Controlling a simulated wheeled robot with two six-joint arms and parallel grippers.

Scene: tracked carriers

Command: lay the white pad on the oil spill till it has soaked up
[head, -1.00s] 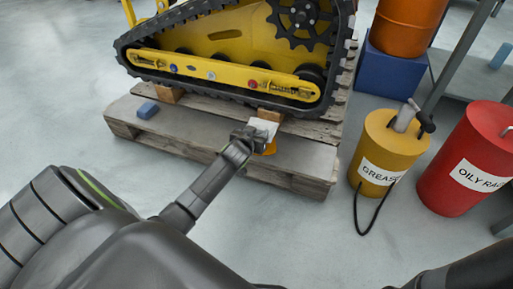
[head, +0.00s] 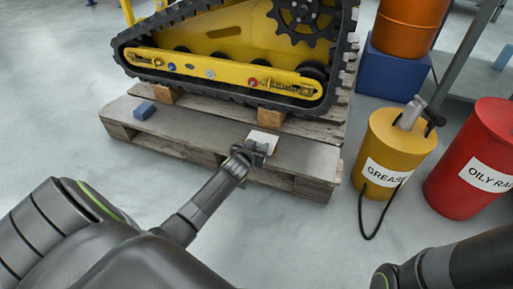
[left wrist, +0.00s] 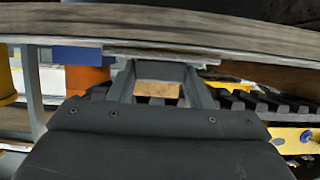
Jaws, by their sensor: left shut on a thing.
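The white pad (head: 263,139) lies on or just above the near deck of the wooden pallet (head: 200,128), in front of a wood block. My left gripper (head: 254,151) is shut on the pad's near edge. In the left wrist view the pad (left wrist: 160,53) shows edge-on as a thin plate against the pallet board (left wrist: 240,36), between the fingers of my left gripper (left wrist: 160,75). No oil spill shows now; whether it is under the pad is hidden. My right gripper is out of view; only part of my right arm shows at lower right.
A yellow tracked carrier (head: 225,65) stands on blocks on the pallet. A blue block (head: 145,110) lies on the deck at left. A yellow grease drum (head: 388,150) with a hose and a red oily-rag bin (head: 470,150) stand at right. Front floor is clear.

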